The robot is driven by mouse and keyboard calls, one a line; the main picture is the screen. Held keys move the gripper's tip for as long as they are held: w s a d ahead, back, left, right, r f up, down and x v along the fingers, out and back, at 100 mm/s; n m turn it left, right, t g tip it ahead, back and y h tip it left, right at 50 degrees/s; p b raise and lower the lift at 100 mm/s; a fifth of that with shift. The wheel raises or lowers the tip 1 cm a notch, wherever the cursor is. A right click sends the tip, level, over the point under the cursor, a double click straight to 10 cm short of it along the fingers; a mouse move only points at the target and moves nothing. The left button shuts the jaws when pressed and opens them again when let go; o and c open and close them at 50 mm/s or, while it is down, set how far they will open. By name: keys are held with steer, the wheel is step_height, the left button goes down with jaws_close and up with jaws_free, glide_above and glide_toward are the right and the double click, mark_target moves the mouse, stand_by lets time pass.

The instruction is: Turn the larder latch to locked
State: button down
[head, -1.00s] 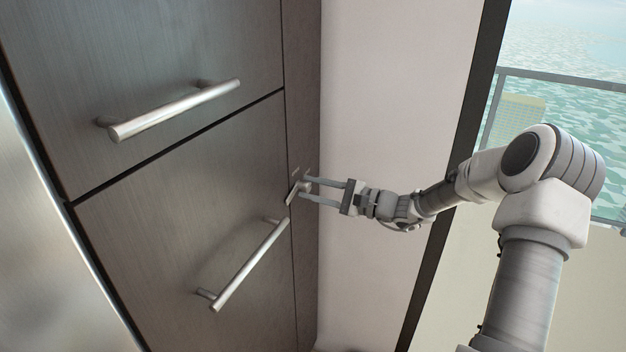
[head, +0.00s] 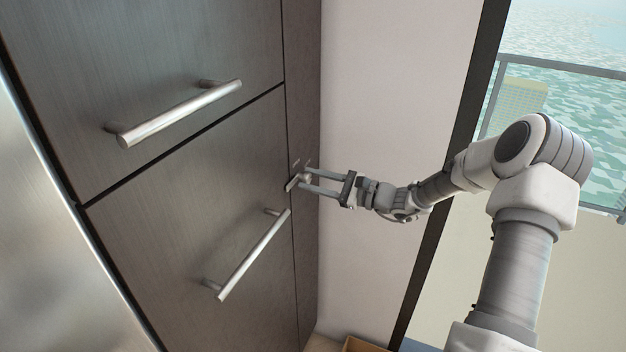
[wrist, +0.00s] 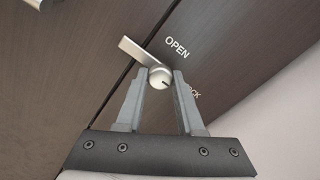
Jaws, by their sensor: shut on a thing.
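The larder latch (head: 294,182) is a small metal lever with a round hub on the dark strip at the right edge of the larder front. In the wrist view the latch (wrist: 148,62) has its flat arm pointing up and left from the hub, across the dark seam. The word OPEN shows above right of the hub, and a partly hidden word ending in "CK" shows below right. My gripper (head: 308,181) reaches the latch from the right. In the wrist view my gripper (wrist: 160,75) is shut on the latch, its fingertips either side of the hub.
A lower bar handle (head: 250,257) stands out from the larder door just left of the latch. An upper bar handle (head: 180,113) is on the panel above. A pale wall (head: 385,90) is right of the cabinet. A box edge (head: 362,345) shows at the bottom.

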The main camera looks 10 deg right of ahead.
steer(key=c, duration=0.5)
jaws_free()
steer(key=v, duration=1.7)
steer(key=shift+s+d, duration=0.15)
steer(key=shift+d, duration=0.05)
steer(key=shift+a, duration=0.1)
steer(key=s+a+n+g+h, duration=0.5)
steer(key=s+a+n+g, duration=0.35)
steer(key=a, duration=0.35)
steer(key=s+r+n+t+h, duration=0.1)
steer(key=s+r+n+h, duration=0.2)
steer(key=s, duration=0.2)
steer(key=s+a+r+n+t+h, duration=0.1)
steer(key=s+r+n+h, duration=0.2)
steer(key=s, duration=0.3)
steer(key=s+a+r+n+t+h, duration=0.1)
steer(key=s+r+n+h, duration=0.2)
steer(key=s+r+n, duration=0.1)
steer(key=shift+s+a+r+t+h, duration=0.1)
steer(key=shift+s+r+t+h, duration=0.1)
steer(key=shift+s, duration=0.3)
steer(key=shift+s+a+r+t+h, duration=0.1)
steer(key=shift+s+r, duration=0.15)
steer(key=shift+s, duration=0.2)
